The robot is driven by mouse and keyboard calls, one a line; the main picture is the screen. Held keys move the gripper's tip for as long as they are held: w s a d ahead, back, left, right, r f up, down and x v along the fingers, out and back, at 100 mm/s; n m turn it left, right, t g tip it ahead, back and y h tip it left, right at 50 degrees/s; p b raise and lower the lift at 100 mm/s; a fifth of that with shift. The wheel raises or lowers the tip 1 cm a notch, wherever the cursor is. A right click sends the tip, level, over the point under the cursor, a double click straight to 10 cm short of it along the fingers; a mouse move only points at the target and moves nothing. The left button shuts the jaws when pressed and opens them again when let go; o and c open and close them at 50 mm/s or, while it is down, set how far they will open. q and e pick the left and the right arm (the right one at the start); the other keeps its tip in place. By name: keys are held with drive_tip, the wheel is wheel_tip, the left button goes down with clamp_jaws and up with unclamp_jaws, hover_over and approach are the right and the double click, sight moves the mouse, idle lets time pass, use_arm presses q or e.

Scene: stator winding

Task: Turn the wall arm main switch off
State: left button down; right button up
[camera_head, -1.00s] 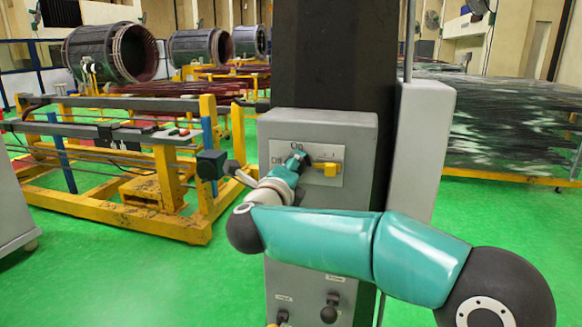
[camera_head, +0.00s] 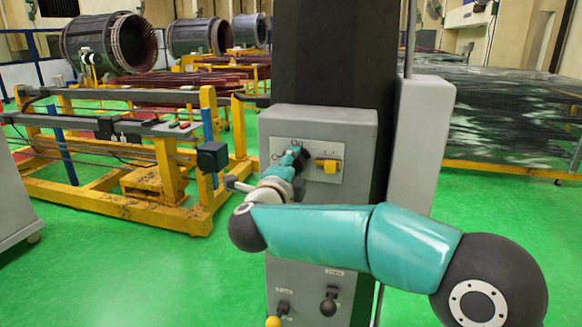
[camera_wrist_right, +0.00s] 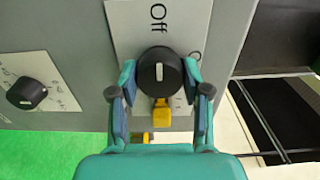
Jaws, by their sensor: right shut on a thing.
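The main switch is a black round knob (camera_wrist_right: 160,70) on a pale plate (camera_wrist_right: 128,22) of a grey control box. In the right wrist view the word "Off" stands just above the knob. The white mark on the knob's face lies in line with that word. My right gripper (camera_wrist_right: 160,80) is shut on the knob, one teal finger on each side. In the head view my right gripper (camera_head: 300,158) is at the plate's left part and hides most of the knob. A yellow switch (camera_head: 328,165) sits right of it. My left gripper is out of view.
The grey control box (camera_head: 362,135) is fixed to a dark column (camera_head: 335,50). Knobs, one a black ball (camera_head: 328,307), stick out lower on the box. Another black dial (camera_wrist_right: 27,93) shows in the wrist view. A yellow-framed stand (camera_head: 180,210) is at left; green floor lies between.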

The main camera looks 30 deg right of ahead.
drive_tip(key=o, duration=1.2)
drive_tip(key=shift+w+f, duration=0.1)
drive_tip(key=shift+c, duration=0.2)
drive_tip(key=shift+a, duration=0.1)
drive_tip(key=v, duration=1.2)
